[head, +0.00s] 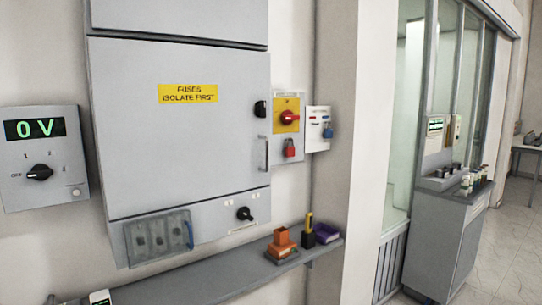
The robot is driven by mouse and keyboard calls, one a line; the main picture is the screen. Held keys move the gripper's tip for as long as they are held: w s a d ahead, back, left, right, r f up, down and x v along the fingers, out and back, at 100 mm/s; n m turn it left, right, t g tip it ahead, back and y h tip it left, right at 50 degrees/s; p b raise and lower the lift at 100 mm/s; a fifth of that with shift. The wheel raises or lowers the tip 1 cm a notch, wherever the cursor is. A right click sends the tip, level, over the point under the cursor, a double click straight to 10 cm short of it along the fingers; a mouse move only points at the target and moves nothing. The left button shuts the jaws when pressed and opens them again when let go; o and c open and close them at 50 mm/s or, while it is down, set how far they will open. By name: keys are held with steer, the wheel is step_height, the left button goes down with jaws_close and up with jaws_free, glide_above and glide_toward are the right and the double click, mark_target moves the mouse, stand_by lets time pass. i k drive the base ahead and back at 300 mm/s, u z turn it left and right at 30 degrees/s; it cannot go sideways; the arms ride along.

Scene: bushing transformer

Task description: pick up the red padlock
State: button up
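The red padlock (290,149) is on the grey isolator box (289,101) on the wall, just below a red rotary handle (289,118) on a yellow plate. It looks upright, body down. Its shackle is too small to make out clearly, so I cannot tell exactly what it hangs from. My gripper is not in view.
A white panel with a blue padlock (328,131) is close on the right. The large grey fuse cabinet (180,130) with its handle stands left. Below, a grey shelf (215,275) sticks out and holds an orange holder (282,241) and a purple box (326,235).

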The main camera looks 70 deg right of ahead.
mark_target(290, 151)
steer(key=z, duration=1.1)
steer(key=i, duration=0.65)
steer(key=z, duration=0.3)
